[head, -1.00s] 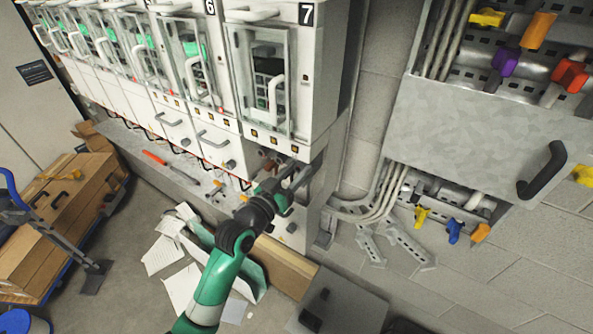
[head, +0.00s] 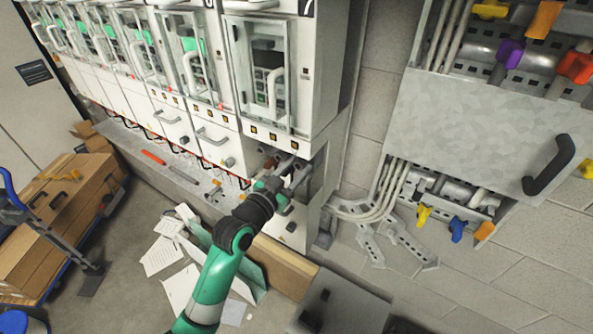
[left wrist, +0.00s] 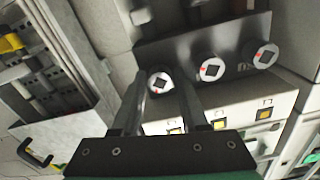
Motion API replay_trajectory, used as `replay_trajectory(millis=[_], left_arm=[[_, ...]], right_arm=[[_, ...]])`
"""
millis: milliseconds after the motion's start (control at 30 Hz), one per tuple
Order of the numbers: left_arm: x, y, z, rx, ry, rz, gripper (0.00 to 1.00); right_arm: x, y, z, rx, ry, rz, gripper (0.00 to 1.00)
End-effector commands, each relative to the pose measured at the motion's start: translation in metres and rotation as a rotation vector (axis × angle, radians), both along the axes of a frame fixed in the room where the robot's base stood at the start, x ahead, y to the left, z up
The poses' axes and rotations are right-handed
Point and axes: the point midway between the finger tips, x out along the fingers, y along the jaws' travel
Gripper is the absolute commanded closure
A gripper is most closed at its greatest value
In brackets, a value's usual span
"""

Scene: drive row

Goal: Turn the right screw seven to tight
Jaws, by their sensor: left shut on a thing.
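The right screw of unit seven (left wrist: 159,82) is a round silver head with a dark square socket and a red mark. It shows between my left gripper's fingers in the left wrist view. My left gripper (left wrist: 160,98) is shut on this screw. Two more like screws, the middle one (left wrist: 211,69) and another (left wrist: 265,56), stand to its right on a dark bar, apart from the fingers. In the head view my left gripper (head: 288,178) reaches into the opening under the white unit seven cabinet (head: 268,75); the screws there are too small or hidden to tell.
A grey panel (head: 480,130) with a black handle (head: 547,165) and coloured levers is on the right. Papers (head: 180,270) lie on the floor below my left arm. An orange-handled tool (head: 153,157) lies on the ledge.

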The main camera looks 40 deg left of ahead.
Motion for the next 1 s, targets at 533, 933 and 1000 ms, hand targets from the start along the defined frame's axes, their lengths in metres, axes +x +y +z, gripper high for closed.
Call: replay_trajectory(millis=[533,933,1000], left_arm=[[0.0,0.001,-0.001,0.508,0.097,0.0,1.0],[0.0,0.001,0.0,0.881,0.168,0.001,1.0],[0.0,0.001,0.0,0.945,0.181,0.001,1.0]], right_arm=[[0.0,0.0,-0.025,0.0,0.0,0.0,0.5],[0.0,0.0,-0.039,0.0,0.0,0.0,0.5],[0.0,0.0,-0.041,0.0,0.0,0.0,0.5]])
